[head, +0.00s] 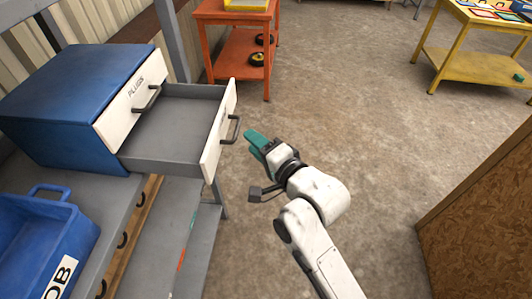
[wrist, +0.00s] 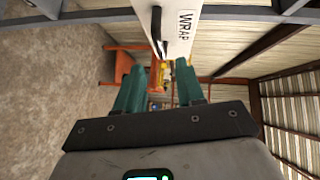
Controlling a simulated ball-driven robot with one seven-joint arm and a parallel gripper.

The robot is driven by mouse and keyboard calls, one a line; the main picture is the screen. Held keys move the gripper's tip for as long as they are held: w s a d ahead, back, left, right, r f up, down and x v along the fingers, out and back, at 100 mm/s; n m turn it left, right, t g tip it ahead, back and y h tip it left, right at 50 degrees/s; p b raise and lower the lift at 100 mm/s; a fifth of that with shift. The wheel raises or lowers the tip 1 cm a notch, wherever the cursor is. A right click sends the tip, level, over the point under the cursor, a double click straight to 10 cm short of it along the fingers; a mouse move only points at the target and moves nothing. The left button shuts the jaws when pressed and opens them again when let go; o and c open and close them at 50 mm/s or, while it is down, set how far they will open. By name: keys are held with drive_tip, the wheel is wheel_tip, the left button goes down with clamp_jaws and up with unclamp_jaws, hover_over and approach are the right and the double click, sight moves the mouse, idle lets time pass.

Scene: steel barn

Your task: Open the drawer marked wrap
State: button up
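A blue cabinet (head: 70,95) stands at the left with a shut upper drawer marked PLUGS (head: 133,97). Below it, the lower drawer (head: 165,132) is pulled far out and its grey inside looks empty. Its white front carries a dark handle (head: 234,128); in the wrist view that front (wrist: 180,28) reads WRAP, and the handle also shows there (wrist: 157,25). My gripper (head: 254,142) is just right of the handle and apart from it. In the wrist view my gripper (wrist: 160,82) has its teal fingers spread with nothing held between them.
The cabinet sits on a grey bench (head: 120,190) beside a blue bin (head: 40,235). An orange shelf unit (head: 235,65) stands behind, a yellow table (head: 475,65) at the far right. A brown board box (head: 485,220) is at right. The middle floor is clear.

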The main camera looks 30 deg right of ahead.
drive_tip(key=shift+s+d+r, duration=0.15)
drive_tip(key=shift+s+d, duration=0.05)
drive_tip(key=shift+s, duration=0.85)
drive_tip(key=shift+s+d+r, duration=0.15)
drive_tip(key=shift+s, duration=0.85)
drive_tip(key=s+d+f+n+g+h, duration=0.1)
drive_tip(key=s+d+f+n+g, duration=0.2)
drive_tip(key=s+f+n+g, duration=0.75)
drive_tip(key=s+d+f+n+g, duration=0.1)
drive_tip(key=s+f, duration=0.3)
drive_tip(key=s, duration=0.4)
drive_tip(key=s+d+f+n+g+h, duration=0.1)
drive_tip(key=s+d+f+n+g, duration=0.1)
drive_tip(key=s+f, duration=0.3)
drive_tip(key=s+g, duration=0.1)
drive_tip(key=s, duration=0.2)
drive_tip(key=shift+s+d+f+n+g, duration=0.15)
drive_tip(key=shift+s+d+n+g, duration=0.15)
drive_tip(key=shift+n+g, duration=0.05)
